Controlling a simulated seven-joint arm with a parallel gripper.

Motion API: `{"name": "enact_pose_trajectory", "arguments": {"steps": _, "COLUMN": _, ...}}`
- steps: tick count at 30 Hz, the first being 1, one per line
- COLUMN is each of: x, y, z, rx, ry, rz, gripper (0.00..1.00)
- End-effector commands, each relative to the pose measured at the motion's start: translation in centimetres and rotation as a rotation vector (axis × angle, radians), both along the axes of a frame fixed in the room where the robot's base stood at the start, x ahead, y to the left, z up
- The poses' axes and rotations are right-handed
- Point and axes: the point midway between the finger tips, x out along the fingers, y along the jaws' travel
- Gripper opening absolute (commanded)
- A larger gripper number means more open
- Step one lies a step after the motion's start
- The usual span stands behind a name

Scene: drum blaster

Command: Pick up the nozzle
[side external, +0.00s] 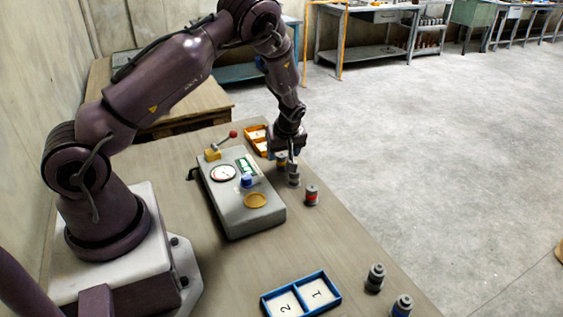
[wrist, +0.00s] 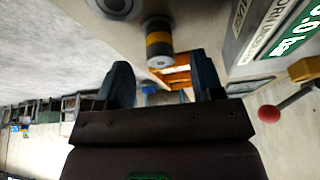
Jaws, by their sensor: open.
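Several small cylindrical pieces that look like nozzles stand on the table; I cannot tell which one the task means. A yellow-banded nozzle (wrist: 159,42) is just beyond my fingertips in the wrist view, between their lines and not gripped. In the side view it (side external: 281,161) is partly hidden by my gripper (side external: 289,154). A grey nozzle (side external: 294,180) stands beside it, and its end (wrist: 117,5) shows at the wrist view's top edge. A red-banded nozzle (side external: 311,196) stands further right. My gripper (wrist: 163,78) is open and empty, close above the yellow-banded nozzle.
A grey machine (side external: 240,212) with a gauge and a red-knobbed lever (side external: 233,134) stands left of my gripper. An orange tray (side external: 252,135) lies behind it. A blue tray (side external: 333,285) and two more nozzles, one dark (side external: 375,278) and one blue-banded (side external: 402,306), are at the front.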

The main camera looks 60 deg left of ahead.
Motion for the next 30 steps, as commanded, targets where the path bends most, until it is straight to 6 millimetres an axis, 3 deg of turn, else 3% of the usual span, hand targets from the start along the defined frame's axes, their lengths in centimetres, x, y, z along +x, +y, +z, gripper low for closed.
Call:
{"name": "enact_pose_trajectory", "arguments": {"steps": 6, "x": 0.2, "y": 1.3, "z": -3.0, "rx": -0.001, "ry": 0.002, "rz": 0.001, "gripper": 0.61}}
{"name": "enact_pose_trajectory", "arguments": {"steps": 15, "x": 0.3, "y": 1.5, "z": -3.5, "rx": -0.001, "ry": 0.0, "rz": 0.0, "gripper": 0.61}}
{"name": "enact_pose_trajectory", "arguments": {"steps": 23, "x": 0.3, "y": 1.5, "z": -3.5, "rx": -0.001, "ry": 0.001, "rz": 0.0, "gripper": 0.03}}
{"name": "enact_pose_trajectory", "arguments": {"steps": 30, "x": 0.3, "y": 1.5, "z": -3.4, "rx": 0.0, "ry": 0.0, "rz": 0.0, "gripper": 0.02}}
